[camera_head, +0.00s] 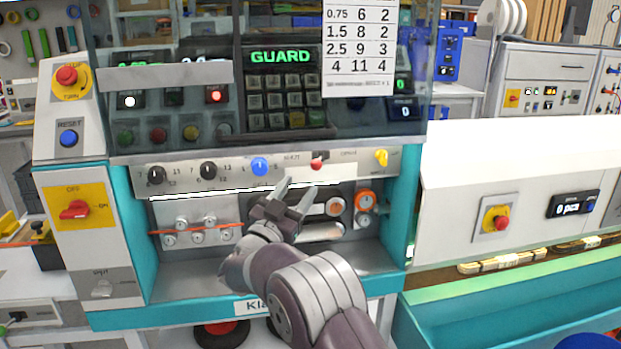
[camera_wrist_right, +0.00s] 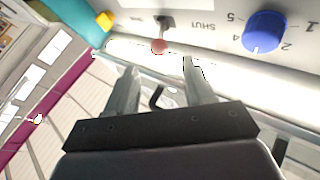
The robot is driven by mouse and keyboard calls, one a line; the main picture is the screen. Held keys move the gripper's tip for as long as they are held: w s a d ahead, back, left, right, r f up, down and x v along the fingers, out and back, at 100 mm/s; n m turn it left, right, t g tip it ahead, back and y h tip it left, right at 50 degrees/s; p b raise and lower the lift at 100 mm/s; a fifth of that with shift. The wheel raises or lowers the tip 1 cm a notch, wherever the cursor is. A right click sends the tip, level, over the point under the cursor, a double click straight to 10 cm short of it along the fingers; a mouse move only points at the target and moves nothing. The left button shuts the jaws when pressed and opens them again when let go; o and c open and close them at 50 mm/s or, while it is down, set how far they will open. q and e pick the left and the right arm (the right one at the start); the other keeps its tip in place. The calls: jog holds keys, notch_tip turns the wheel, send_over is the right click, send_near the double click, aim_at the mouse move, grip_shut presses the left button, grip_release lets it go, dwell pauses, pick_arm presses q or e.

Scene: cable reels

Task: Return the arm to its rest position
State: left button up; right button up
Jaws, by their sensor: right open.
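My right arm comes in from the bottom of the head view, and its gripper (camera_head: 297,190) points up in front of the machine, just below the knob panel. Its two fingers are apart with nothing between them. In the right wrist view the open fingers (camera_wrist_right: 158,78) also show, with the panel beyond them. A small red-tipped lever (camera_head: 317,162) sits above the fingers; it also shows in the wrist view (camera_wrist_right: 159,45). A blue knob (camera_head: 260,167) is left of the lever and appears in the wrist view (camera_wrist_right: 264,32). My left gripper is not in view.
The machine's teal frame (camera_head: 399,215) and guard window (camera_head: 190,75) close in around the recess. A red switch (camera_head: 75,210) is at left. A white cabinet (camera_head: 520,160) stands at right.

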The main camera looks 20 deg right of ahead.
jog(key=v, duration=0.3)
jog(key=shift+s+a+f, duration=0.15)
jog(key=shift+a+f, duration=0.05)
jog(key=shift+a, duration=0.05)
